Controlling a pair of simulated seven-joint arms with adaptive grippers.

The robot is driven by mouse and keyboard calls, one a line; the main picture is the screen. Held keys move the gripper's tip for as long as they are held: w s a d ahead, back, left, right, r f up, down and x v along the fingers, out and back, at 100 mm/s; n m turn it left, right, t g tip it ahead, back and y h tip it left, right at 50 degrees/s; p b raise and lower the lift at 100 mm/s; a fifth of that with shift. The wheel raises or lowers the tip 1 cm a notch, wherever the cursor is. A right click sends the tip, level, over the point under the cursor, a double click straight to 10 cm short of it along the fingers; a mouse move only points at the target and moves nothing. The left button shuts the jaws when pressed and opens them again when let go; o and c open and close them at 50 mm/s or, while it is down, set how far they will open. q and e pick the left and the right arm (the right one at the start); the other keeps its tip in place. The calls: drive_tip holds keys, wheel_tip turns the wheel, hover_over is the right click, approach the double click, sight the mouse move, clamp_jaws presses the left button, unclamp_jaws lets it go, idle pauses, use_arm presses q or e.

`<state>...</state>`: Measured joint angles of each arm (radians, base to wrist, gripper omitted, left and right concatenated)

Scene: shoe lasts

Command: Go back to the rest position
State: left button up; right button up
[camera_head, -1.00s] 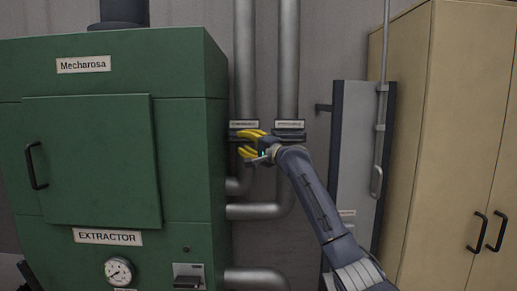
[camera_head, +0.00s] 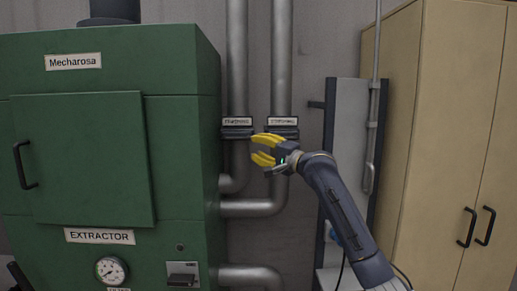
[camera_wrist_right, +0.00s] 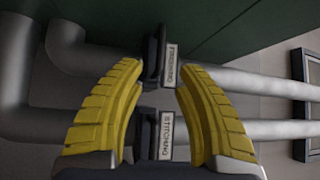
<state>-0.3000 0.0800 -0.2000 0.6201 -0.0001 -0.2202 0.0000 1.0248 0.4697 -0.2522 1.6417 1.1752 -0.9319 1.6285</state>
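My right gripper (camera_head: 262,150) has yellow fingers and comes in from the right in the head view. It is in front of the two grey pipes, a little below their labelled dark brackets. In the right wrist view its fingers (camera_wrist_right: 160,85) are spread apart with nothing held between them. Beyond them are the two brackets with white labels, one reading "STITCHING" (camera_wrist_right: 166,135) and the other (camera_wrist_right: 173,65) hard to read. The gripper looks apart from both. My left gripper is not in view.
The green extractor cabinet (camera_head: 80,160) stands at the left. Pipes (camera_head: 237,60) run down the wall and bend toward it. A grey panel (camera_head: 345,130) and a beige cabinet (camera_head: 440,120) with dark handles stand at the right. The floor is barely visible.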

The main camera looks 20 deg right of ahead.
idle(0.3)
